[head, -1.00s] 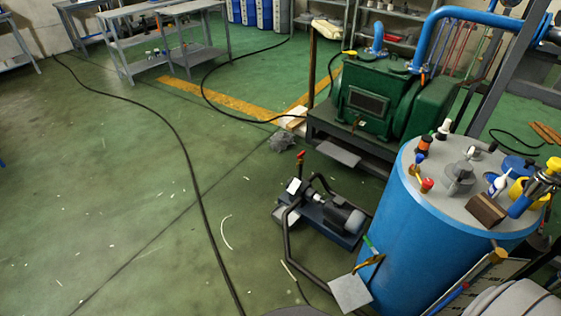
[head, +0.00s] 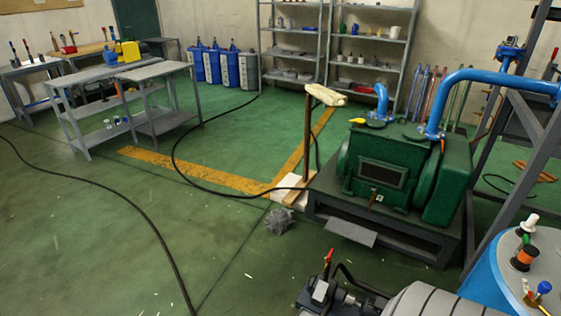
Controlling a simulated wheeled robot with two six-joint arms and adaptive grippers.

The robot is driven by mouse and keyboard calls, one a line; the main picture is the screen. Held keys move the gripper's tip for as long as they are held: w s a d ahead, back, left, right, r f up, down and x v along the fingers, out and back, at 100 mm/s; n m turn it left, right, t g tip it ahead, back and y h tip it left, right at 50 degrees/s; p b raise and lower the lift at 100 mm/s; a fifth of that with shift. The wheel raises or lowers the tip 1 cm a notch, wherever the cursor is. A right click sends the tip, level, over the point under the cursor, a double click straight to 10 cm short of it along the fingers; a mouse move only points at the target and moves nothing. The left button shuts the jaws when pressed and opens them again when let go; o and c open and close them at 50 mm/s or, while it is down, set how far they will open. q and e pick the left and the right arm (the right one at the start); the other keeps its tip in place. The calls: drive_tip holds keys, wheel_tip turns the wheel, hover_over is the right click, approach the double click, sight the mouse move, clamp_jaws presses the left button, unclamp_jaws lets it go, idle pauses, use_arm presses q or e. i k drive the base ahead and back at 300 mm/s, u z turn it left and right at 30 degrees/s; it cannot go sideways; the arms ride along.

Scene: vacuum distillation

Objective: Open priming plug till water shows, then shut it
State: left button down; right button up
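A small motor-driven pump (head: 338,299) sits on the floor at the bottom edge, cut off by the frame, with a red-handled valve (head: 328,258) standing up at its left end. I cannot make out a priming plug or any water. A large green machine (head: 392,172) stands on a dark plinth behind it, with blue pipes on top and a yellow-handled fitting (head: 358,121) at its left. A blue drum (head: 490,283) is partly visible at the lower right. Neither gripper is in view.
A grey-topped bench (head: 150,72) and blue containers (head: 210,64) stand at the back left. Shelves (head: 300,54) line the back wall. Black hoses (head: 140,215) cross the green floor. A wooden post (head: 307,140) stands left of the machine. Floor at left is mostly clear.

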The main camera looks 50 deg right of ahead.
sight(328, 257)
drive_tip(key=z, duration=0.05)
drive_tip(key=i, duration=1.4)
drive_tip(key=z, duration=0.5)
drive_tip(key=i, duration=0.9)
drive_tip(key=z, duration=1.7)
drive_tip(key=i, duration=0.95)
drive_tip(key=z, duration=0.9)
